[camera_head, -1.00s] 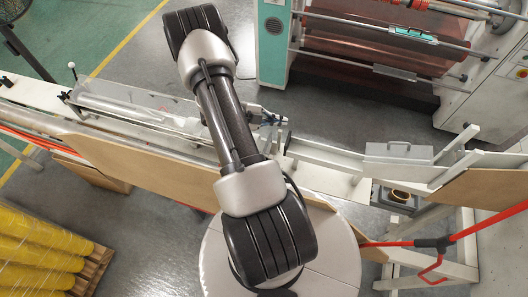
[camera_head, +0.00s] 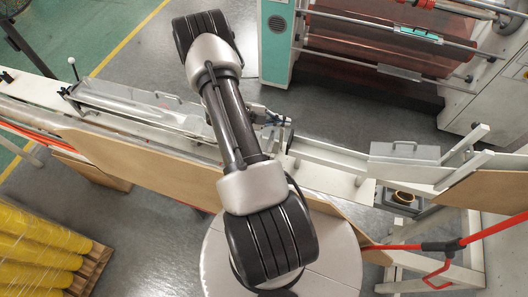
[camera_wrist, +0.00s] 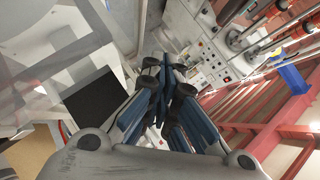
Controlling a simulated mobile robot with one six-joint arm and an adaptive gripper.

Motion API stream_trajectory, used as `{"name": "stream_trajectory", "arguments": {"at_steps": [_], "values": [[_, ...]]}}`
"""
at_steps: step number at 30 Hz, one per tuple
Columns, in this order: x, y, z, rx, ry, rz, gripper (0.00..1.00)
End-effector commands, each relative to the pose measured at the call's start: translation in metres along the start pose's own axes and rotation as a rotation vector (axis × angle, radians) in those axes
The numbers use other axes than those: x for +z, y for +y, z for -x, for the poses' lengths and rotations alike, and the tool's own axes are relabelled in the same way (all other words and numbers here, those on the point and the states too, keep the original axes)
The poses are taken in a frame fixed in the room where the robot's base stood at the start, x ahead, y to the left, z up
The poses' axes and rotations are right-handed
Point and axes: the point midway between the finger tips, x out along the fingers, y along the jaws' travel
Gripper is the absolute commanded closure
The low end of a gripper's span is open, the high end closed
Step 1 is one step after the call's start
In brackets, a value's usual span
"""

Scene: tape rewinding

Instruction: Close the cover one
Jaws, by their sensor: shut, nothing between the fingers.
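A long clear cover (camera_head: 140,101) with a small handle lies along the left part of the white machine bed in the head view. It looks nearly flat on the bed; its right end is hidden by my arm. A second, grey cover (camera_head: 404,153) with a handle sits on the right part of the bed and looks lowered. I cannot tell which is cover one. My gripper (camera_wrist: 168,72) is shut and empty in the wrist view. In the head view it is partly hidden behind my arm, near the middle of the bed, apart from both covers.
A brown board (camera_head: 150,165) runs along the bed's near side. Red rails (camera_head: 470,238) are at the lower right, and yellow rolls (camera_head: 35,240) at the lower left. A machine with a copper-coloured roller (camera_head: 385,50) stands behind. A control panel (camera_wrist: 200,55) shows in the wrist view.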

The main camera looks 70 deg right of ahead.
Motion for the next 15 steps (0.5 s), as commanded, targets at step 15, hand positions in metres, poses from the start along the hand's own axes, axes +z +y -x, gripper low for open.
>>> {"name": "stream_trajectory", "arguments": {"at_steps": [15], "values": [[0.001, -0.001, 0.053, -0.003, -0.005, -0.001, 1.00]]}}
